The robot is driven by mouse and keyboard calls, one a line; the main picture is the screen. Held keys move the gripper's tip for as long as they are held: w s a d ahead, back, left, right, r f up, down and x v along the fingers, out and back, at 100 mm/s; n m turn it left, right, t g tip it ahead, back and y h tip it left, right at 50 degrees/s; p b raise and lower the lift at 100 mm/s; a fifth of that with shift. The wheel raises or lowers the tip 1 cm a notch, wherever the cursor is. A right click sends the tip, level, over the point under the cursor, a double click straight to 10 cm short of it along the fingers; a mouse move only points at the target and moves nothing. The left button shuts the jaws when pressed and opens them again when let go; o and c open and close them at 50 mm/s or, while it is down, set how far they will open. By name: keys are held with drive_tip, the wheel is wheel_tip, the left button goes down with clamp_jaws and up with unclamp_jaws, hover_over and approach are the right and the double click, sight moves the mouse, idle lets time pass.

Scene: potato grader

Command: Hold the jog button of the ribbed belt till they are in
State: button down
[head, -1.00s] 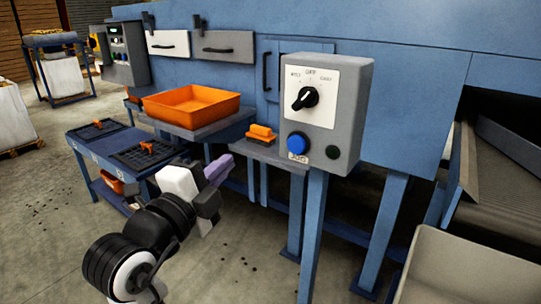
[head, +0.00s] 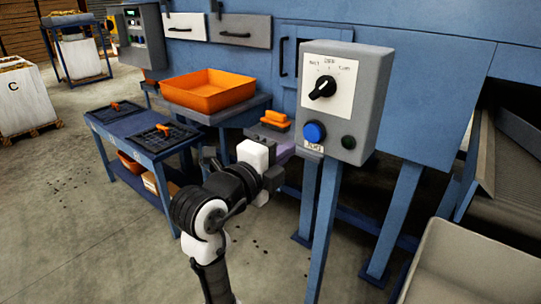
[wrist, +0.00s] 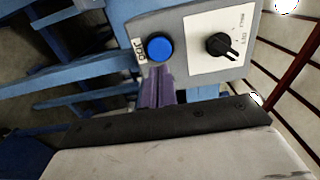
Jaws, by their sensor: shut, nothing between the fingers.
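A grey control box (head: 346,95) stands on a blue post. Its front has a white plate with a black rotary knob (head: 322,88), a blue button (head: 314,132) with a JOG label under it, and a small dark green button (head: 348,142). My gripper (head: 288,150) is to the left of the blue button and slightly lower. In the wrist view its purple fingers (wrist: 157,88) are together and empty, pointing at the box just beside the blue button (wrist: 159,47). I cannot tell whether the fingertips touch the box. I cannot make out the ribbed belt for sure.
An orange tray (head: 208,92) sits on a blue stand behind my gripper. An orange-handled item (head: 274,120) lies on a small shelf nearby. A low blue table (head: 134,140) with black grids is at left. A pale bin (head: 465,265) is at lower right.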

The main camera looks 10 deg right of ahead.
sight(311, 135)
drive_tip(key=p+x, duration=0.1)
drive_tip(key=x, duration=0.4)
drive_tip(key=shift+w+d+p, duration=0.2)
drive_tip(key=shift+d+p, duration=0.1)
drive_tip(key=shift+w+d, duration=0.3)
drive_tip(key=shift+d, duration=0.05)
